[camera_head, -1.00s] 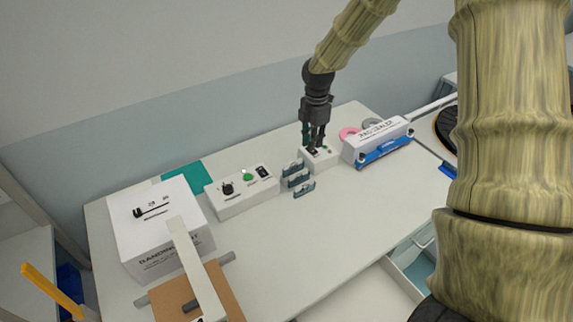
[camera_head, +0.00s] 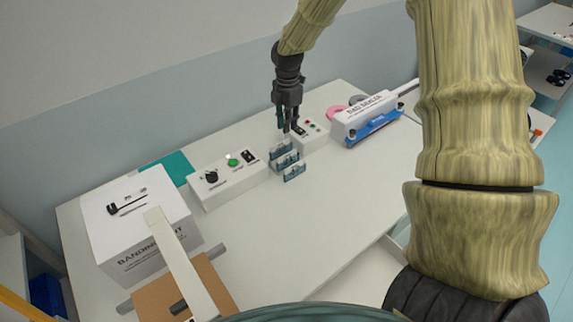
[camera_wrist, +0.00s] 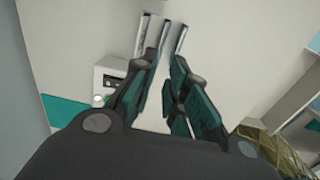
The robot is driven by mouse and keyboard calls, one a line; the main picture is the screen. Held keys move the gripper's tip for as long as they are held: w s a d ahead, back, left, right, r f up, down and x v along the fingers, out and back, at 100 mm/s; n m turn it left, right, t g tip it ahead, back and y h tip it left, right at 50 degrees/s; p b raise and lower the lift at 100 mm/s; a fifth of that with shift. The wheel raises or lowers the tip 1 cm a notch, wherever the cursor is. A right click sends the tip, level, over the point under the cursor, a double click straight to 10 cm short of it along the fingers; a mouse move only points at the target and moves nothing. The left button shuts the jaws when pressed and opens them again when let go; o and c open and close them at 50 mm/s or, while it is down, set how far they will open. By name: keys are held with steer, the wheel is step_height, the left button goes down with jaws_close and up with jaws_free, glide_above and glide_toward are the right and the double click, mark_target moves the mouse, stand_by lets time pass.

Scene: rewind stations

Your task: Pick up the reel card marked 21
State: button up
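Three small blue-grey reel cards stand in a row on the white bench: a rear one (camera_head: 280,149), a middle one (camera_head: 284,161) and a front one (camera_head: 294,173). I cannot read their numbers, so I cannot tell which is marked 21. My gripper (camera_head: 287,127) points down just above and behind the row, apart from the cards as far as I can tell. In the wrist view my gripper (camera_wrist: 158,95) has its fingers spread, with nothing visible between them. Three thin upright card edges show beyond the fingertips, including the right one (camera_wrist: 182,36).
A white control box (camera_head: 228,180) with a green button stands left of the cards. A smaller white box (camera_head: 312,133) is behind them, with the pad sealer (camera_head: 362,115) to the right. The bander unit (camera_head: 140,235) is far left.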

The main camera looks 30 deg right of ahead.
step_height(320, 180, down, 3)
steer(key=b, duration=0.1)
steer(key=p, duration=0.2)
glide_above(288, 154)
steer(key=shift+f, duration=2.35)
steer(key=shift+f+p, duration=0.9)
steer(key=shift+f, duration=0.8)
steer(key=shift+a+f+p, duration=0.1)
steer(key=shift+f+p, duration=0.2)
steer(key=shift+f, duration=0.85)
jaws_close()
